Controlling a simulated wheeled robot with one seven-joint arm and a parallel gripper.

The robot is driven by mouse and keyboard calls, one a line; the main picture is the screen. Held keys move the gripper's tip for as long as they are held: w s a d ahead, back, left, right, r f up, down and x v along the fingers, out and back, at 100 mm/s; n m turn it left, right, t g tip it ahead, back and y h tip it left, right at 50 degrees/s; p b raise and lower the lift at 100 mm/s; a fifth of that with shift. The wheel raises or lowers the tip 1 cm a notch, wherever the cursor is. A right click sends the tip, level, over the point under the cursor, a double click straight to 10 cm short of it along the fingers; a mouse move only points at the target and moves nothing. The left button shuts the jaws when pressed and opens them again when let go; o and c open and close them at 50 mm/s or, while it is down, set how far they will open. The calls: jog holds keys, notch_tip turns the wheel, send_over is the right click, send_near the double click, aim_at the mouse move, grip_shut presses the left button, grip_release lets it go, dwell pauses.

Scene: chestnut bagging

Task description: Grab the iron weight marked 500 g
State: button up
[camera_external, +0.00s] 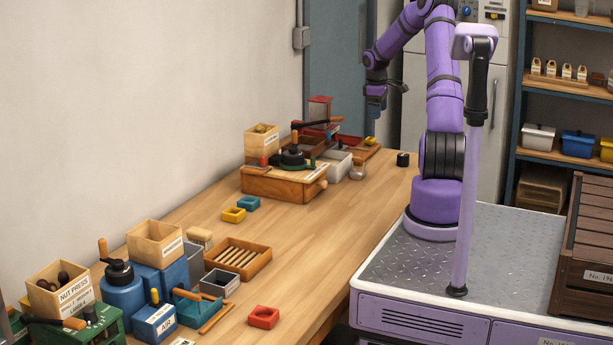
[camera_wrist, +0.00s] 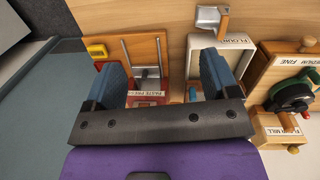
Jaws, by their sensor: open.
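A small black cylinder (camera_external: 403,159), which looks like the iron weight, stands on the right edge of the wooden table (camera_external: 340,225), near the base of my arm. Its marking is too small to read. My gripper (camera_external: 376,110) is open and empty, high above the far part of the table, to the upper left of the cylinder. In the wrist view its two blue fingers (camera_wrist: 163,78) are spread apart with nothing held between them. The cylinder cannot be made out in the wrist view.
Below my gripper are a white flour box (camera_wrist: 235,55), a metal scoop (camera_wrist: 208,17) and a red-and-wood press (camera_wrist: 148,55). A mill (camera_external: 285,180) stands left of them. Presses, boxes and trays crowd the near left. The table around the cylinder is mostly clear.

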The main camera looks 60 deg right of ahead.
send_over(403, 154)
jog(key=shift+y, duration=0.4)
notch_tip(403, 154, down, 9)
jog(key=shift+r, duration=0.2)
notch_tip(403, 154, down, 6)
jog(key=shift+s+r, duration=0.1)
jog(key=shift+r, duration=0.1)
jog(key=shift+a+f, duration=0.15)
jog(key=shift+f, duration=2.5)
jog(key=c, duration=1.3)
jog(key=shift+c, duration=0.2)
jog(key=shift+r, duration=0.15)
